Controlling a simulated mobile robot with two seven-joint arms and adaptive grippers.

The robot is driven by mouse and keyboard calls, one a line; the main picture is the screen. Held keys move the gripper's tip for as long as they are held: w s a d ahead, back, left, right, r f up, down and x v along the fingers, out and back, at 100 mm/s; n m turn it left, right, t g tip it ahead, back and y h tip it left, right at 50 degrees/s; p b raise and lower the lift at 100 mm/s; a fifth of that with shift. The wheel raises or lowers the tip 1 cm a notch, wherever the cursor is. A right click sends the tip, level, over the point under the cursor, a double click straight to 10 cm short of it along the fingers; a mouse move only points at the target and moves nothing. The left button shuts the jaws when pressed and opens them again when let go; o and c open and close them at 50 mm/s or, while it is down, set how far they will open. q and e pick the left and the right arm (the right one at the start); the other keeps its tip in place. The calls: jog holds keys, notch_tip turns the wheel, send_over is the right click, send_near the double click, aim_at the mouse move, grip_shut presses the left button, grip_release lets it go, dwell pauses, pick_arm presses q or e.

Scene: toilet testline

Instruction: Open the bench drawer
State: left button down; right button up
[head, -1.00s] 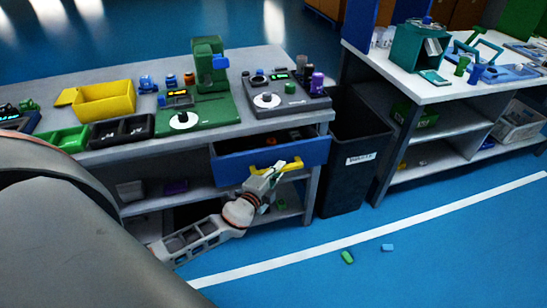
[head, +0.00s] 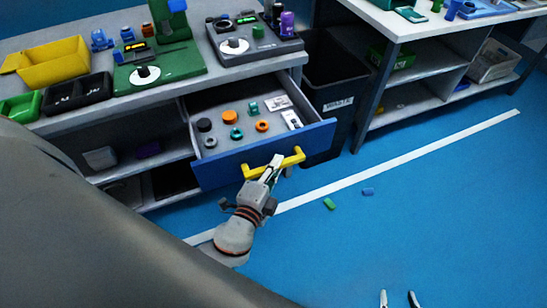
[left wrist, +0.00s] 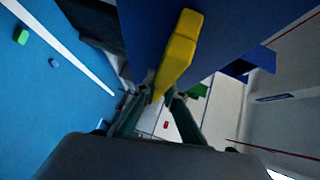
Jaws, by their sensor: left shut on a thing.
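The bench drawer (head: 222,172) has a blue front and stands well out from the bench, showing its grey inside. Its yellow handle (head: 293,160) runs across the front. My left gripper (head: 273,165) is shut on the handle; the left wrist view shows the handle (left wrist: 182,48) between its fingers, in front of the blue drawer front (left wrist: 140,25). In the drawer lie orange, teal and dark round parts and white pieces. My right gripper (head: 399,299) shows only its two fingertips at the bottom edge, apart with nothing between them.
A dark waste bin (head: 340,80) stands right of the drawer, close to its right end. A green block (head: 329,204) and a blue block (head: 367,192) lie on the blue floor. The floor in front is otherwise clear. A second bench (head: 420,30) stands at the right.

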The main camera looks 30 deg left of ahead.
pick_arm(q)
jog(key=shift+s+d, duration=0.1)
jog(key=shift+d, duration=0.05)
jog(key=c, duration=2.1)
grip_release()
jog(key=s, duration=0.4)
jog(key=s+r, duration=0.1)
jog(key=s, duration=0.6)
jog(key=shift+s+d+r, duration=0.35)
jog(key=shift+s+d, duration=0.05)
